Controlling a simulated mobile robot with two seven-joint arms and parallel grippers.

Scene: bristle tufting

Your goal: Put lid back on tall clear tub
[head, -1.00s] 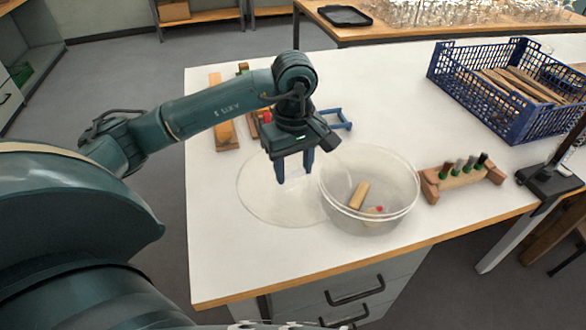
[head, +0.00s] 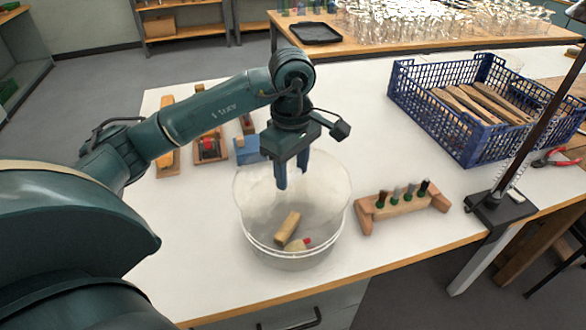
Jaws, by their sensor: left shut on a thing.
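The clear tub (head: 290,255) stands near the front edge of the white bench, with a wooden block (head: 287,229) and a small red-tipped piece (head: 299,244) inside. The round clear lid (head: 255,195) is over the back part of the tub and overlaps its mouth in the head view. Its far edge lies beyond the tub's. My left gripper (head: 292,184) points down and is shut on the lid near its middle. Whether the lid touches the tub's rim is hard to tell through the clear plastic. My right gripper is not in view.
A wooden rack (head: 400,208) with several tufts stands right of the tub. A blue crate (head: 455,140) of wooden pieces is behind it, and a black-based stand (head: 500,208) at the right edge. A blue holder (head: 246,152) and wooden pieces lie back left. Bench left of the tub is clear.

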